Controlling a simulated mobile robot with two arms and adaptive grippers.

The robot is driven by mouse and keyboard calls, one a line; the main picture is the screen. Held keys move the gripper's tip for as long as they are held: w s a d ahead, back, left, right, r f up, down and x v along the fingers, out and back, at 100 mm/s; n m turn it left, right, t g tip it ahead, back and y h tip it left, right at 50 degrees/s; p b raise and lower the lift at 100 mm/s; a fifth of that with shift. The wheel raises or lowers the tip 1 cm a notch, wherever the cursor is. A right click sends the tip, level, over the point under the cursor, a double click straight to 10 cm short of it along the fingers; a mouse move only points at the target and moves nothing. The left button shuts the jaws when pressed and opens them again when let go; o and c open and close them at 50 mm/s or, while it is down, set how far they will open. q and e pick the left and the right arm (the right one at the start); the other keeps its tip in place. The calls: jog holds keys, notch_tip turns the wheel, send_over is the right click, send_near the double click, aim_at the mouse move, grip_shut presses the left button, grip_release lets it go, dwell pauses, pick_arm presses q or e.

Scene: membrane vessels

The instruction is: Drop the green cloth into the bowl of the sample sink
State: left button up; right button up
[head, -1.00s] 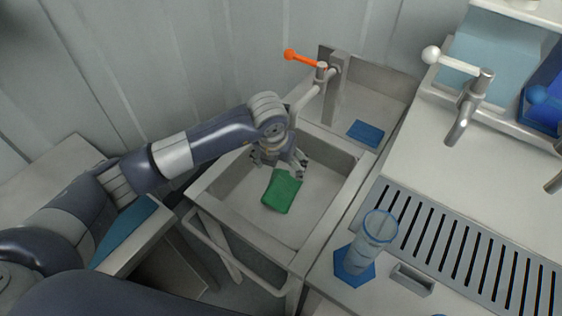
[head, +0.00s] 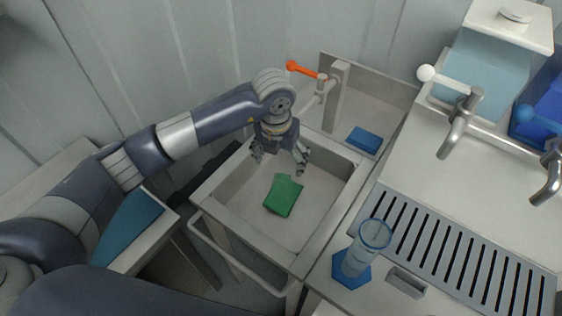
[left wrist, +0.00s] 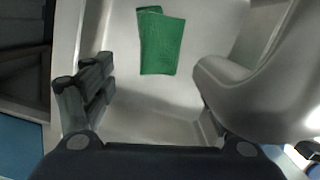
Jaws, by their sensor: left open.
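The green cloth (head: 283,195) lies folded on the floor of the bowl of the sample sink (head: 243,237), a square grey basin. In the left wrist view the cloth (left wrist: 162,42) lies on the pale bowl floor, beyond my fingers and apart from them. My left gripper (head: 281,160) is open and empty above the back part of the bowl, with its fingers spread. In the left wrist view its open fingers (left wrist: 150,95) show at both sides. My right gripper is not in view.
A tap with an orange lever (head: 301,69) stands at the sink's back, close to my left wrist. A blue sponge-like block (head: 364,140) lies on the ledge behind. A clear cylinder (head: 367,247) on a blue base and a slotted drain (head: 455,245) are at the right.

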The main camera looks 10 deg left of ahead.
pick_arm(q)
notch_tip(320, 180, up, 10)
jog(key=s, duration=0.1)
jog(key=shift+s+f, duration=0.2)
jog(key=shift+s, duration=0.05)
jog(key=shift+a, duration=0.1)
